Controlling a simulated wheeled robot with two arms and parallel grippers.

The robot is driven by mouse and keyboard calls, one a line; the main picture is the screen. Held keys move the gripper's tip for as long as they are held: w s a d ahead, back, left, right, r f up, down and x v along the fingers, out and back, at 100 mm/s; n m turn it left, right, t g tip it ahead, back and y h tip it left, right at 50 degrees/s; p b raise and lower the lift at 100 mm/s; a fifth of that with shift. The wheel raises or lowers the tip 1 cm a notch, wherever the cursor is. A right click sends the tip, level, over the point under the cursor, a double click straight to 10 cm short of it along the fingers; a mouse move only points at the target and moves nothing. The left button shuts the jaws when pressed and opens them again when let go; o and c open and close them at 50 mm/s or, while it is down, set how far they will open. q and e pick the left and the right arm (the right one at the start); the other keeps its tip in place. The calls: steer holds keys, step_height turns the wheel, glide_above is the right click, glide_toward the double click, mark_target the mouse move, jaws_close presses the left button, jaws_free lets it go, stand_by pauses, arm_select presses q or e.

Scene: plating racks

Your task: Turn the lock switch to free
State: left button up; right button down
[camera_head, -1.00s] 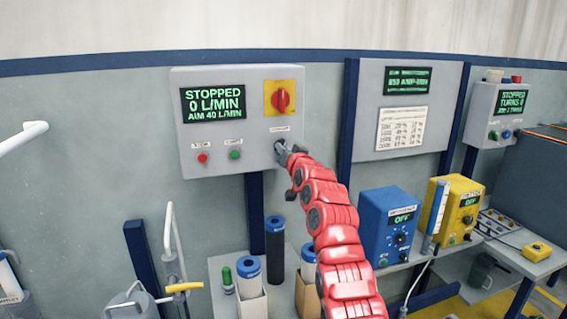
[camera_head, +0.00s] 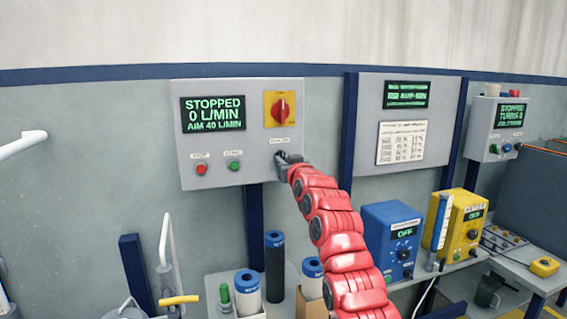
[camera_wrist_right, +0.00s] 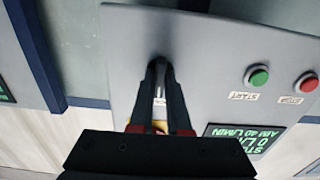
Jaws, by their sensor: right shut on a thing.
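The grey control box (camera_head: 207,158) hangs on the wall, with a screen (camera_head: 213,112) reading "STOPPED 0 L/MIN AIM 40 L/MIN". A red rotary switch (camera_head: 281,109) on a yellow plate is at its upper right. Below it, under a small label, my right gripper (camera_head: 281,157) is at the panel, shut on a small dark switch, mostly hidden by the fingers. In the right wrist view, upside down, the fingers (camera_wrist_right: 160,70) close on the dark switch knob (camera_wrist_right: 156,62) at the panel face. My left gripper is not in view.
A red button (camera_head: 201,169) and a green button (camera_head: 234,165) sit left of my right gripper. Blue-capped cylinders (camera_head: 274,262) stand below the box. A blue power unit (camera_head: 391,240) and a yellow one (camera_head: 460,225) stand to the right.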

steer(key=shift+f, duration=0.2)
steer(key=c, duration=0.9)
jaws_free()
steer(key=shift+r, duration=0.15)
steer(key=shift+s, duration=0.15)
steer(key=b+v, duration=0.3)
steer(key=v, duration=1.4)
steer(key=shift+b, duration=0.3)
